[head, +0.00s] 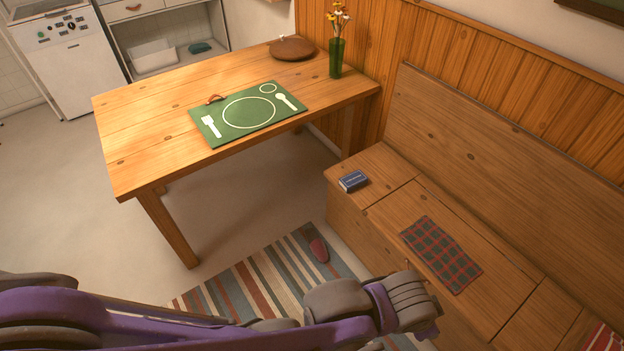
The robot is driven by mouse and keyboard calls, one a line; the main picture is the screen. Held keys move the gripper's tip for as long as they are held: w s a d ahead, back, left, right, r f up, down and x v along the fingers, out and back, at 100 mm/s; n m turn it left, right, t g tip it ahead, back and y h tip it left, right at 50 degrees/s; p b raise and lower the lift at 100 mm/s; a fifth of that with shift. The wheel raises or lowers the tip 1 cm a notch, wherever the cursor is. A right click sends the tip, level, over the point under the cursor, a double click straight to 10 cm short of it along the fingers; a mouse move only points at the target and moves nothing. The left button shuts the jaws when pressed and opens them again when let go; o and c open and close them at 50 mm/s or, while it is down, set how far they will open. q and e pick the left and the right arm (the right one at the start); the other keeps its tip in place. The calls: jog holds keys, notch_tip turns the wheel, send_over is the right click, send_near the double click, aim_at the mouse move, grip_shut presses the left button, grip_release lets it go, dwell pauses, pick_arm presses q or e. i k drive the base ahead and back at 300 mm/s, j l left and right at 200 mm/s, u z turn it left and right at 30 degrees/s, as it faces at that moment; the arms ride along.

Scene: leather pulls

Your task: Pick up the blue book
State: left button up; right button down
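The blue book (354,181) is small and dark blue with pale page edges. It lies flat on the left end of the wooden corner bench (372,163), near the bench's front edge. Nothing touches or covers it. My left arm (345,305), purple and grey, crosses the bottom of the head view from the left, well below the book. No fingers show on it, so my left gripper is not seen. My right arm and gripper do not show.
A wooden table (150,120) with a green placemat (203,112) stands left of the bench. A green vase (336,58) and a brown round object (292,48) are on it. A checked cloth (441,254) lies on the bench. A striped rug (255,283) and a slipper (319,249) are on the floor.

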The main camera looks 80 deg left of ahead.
aim_at(356, 179)
jog(key=j+u, duration=0.1)
jog(key=u, duration=2.05)
jog(key=i+j+z, duration=0.25)
jog(key=i+j, duration=0.2)
jog(key=i+j+z, duration=0.25)
jog(key=i+j, duration=0.3)
jog(key=i+j+z, duration=0.25)
jog(key=i+j, duration=0.25)
jog(key=j, duration=0.15)
